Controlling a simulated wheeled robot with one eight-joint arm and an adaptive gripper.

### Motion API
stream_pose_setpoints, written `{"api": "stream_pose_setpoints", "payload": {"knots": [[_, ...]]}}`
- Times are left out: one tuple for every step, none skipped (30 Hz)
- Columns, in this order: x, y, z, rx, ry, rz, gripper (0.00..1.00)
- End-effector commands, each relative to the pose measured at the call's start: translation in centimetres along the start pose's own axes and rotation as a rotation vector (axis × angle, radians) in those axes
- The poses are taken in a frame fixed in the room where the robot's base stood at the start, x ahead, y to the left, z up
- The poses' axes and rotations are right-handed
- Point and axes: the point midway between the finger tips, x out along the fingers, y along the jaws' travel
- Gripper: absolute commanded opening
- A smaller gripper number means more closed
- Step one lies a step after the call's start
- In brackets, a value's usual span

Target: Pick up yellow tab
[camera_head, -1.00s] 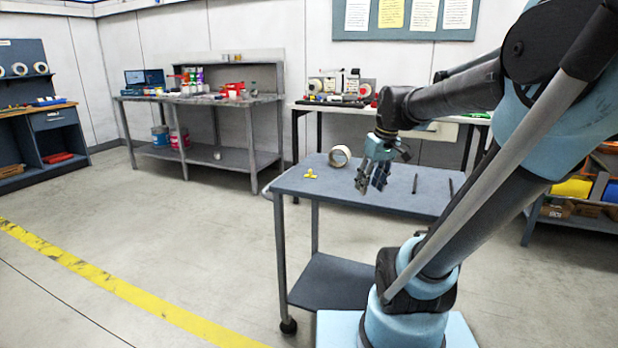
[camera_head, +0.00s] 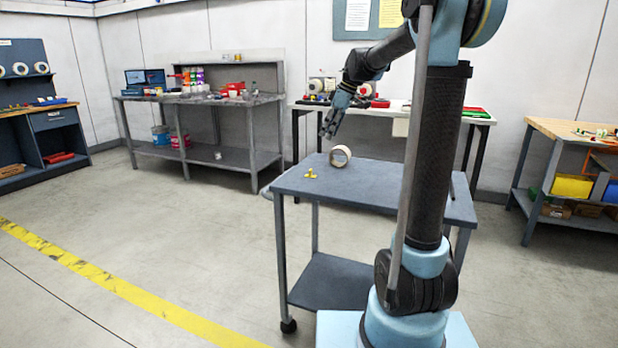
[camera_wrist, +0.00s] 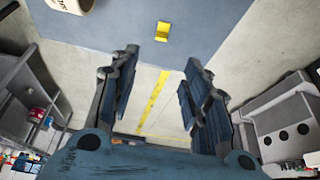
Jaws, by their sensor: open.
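The yellow tab (camera_head: 311,173) lies on the grey cart top (camera_head: 400,195) near its left edge. It also shows in the wrist view (camera_wrist: 162,31), near the top and roughly between the fingers. My gripper (camera_head: 328,133) is open and empty, raised above the cart's far side. In the wrist view its two fingers (camera_wrist: 158,88) are spread wide, with the tab beyond them and not touching.
A tape roll (camera_head: 340,156) stands on the cart just right of the tab. Behind are a white table (camera_head: 400,105) with equipment and a grey workbench (camera_head: 215,100). Open floor lies left of the cart.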

Motion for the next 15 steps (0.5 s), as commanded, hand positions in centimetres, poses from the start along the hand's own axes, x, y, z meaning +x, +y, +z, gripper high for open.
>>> {"api": "stream_pose_setpoints", "payload": {"knots": [[0.3, 0.1, -0.1, -0.005, 0.001, -0.001, 0.43], [0.6, 0.2, -0.2, -0.007, 0.002, -0.001, 0.43], [1.1, 0.2, -0.2, -0.008, 0.002, -0.002, 0.43], [1.5, 0.2, -0.2, -0.008, 0.002, -0.002, 0.43], [2.0, 0.2, -0.2, -0.008, 0.002, -0.002, 0.43], [2.7, 0.2, -0.2, -0.007, 0.001, -0.002, 0.43], [3.2, 0.2, -0.2, -0.007, 0.001, -0.002, 0.43], [3.8, 0.1, -0.2, -0.007, 0.001, -0.002, 0.43], [4.5, 0.1, -0.2, -0.007, 0.001, -0.002, 0.43], [5.0, 0.1, -0.2, -0.007, 0.001, -0.001, 0.43], [5.6, 0.1, -0.1, -0.007, 0.001, -0.001, 0.43], [6.2, 0.2, -0.2, -0.007, 0.001, -0.001, 0.43], [6.8, 0.2, -0.1, -0.006, 0.001, -0.001, 0.43], [7.3, 0.1, -0.1, -0.006, 0.001, -0.001, 0.43], [8.0, 0.1, -0.1, -0.006, 0.001, -0.001, 0.43]]}}
